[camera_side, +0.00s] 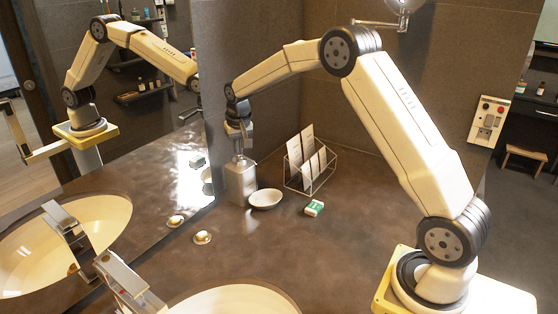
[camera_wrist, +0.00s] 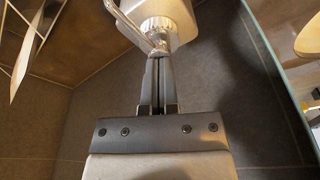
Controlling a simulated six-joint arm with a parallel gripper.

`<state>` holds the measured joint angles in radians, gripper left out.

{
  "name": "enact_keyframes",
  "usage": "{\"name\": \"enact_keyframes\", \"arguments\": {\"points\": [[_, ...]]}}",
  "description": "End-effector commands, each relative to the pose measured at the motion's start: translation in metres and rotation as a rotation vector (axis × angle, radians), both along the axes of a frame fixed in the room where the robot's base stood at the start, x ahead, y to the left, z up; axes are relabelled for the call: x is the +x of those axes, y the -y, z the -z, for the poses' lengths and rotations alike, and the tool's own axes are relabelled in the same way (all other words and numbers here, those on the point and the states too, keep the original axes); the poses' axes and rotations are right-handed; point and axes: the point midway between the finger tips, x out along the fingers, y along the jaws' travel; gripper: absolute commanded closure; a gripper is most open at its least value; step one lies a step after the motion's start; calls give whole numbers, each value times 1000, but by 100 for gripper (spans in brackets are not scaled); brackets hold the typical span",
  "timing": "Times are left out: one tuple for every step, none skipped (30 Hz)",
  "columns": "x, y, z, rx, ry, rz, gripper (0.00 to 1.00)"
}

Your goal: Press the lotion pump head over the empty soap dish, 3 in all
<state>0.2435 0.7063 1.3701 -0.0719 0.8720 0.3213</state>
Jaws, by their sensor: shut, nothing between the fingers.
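The lotion bottle (camera_side: 240,184) is a silvery, squarish dispenser standing upright near the mirror. My gripper (camera_side: 239,151) points down directly above it, with the fingertips at the pump head. In the wrist view, the gripper (camera_wrist: 160,58) is shut and empty, its tips overlapping the metal pump head (camera_wrist: 157,42). I cannot tell whether they touch or how far the head is down. The spout reaches toward the upper left there, over a ribbed collar (camera_wrist: 157,24). The soap dish (camera_side: 265,200), a small white oval bowl, sits just right of the bottle; no contents can be made out.
A wire rack (camera_side: 312,172) with upright cards stands behind and right of the dish. A green and white box (camera_side: 314,208) lies to its right. The mirror (camera_side: 150,180) rises close at left.

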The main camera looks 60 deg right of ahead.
Motion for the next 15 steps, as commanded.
{"name": "enact_keyframes", "arguments": {"points": [[-1, 0, 3, 2, -5, 0, 100], [-1, 0, 3, 2, -5, 0, 100], [-1, 0, 3, 2, -5, 0, 100], [-1, 0, 3, 2, -5, 0, 100], [-1, 0, 2, 2, -5, 0, 100], [-1, 0, 2, 2, -5, 0, 100], [-1, 0, 1, 2, -5, 0, 100], [-1, 0, 1, 2, -5, 0, 100], [-1, 0, -1, 2, -5, 0, 100], [-1, 0, -2, 2, -5, 0, 100], [-1, 0, -3, 2, -5, 0, 100], [-1, 0, -4, 1, -5, 0, 100], [-1, 0, -6, 1, -6, 0, 100], [-1, 0, -7, 1, -6, 0, 100], [-1, 0, -9, 1, -5, 0, 100]]}}
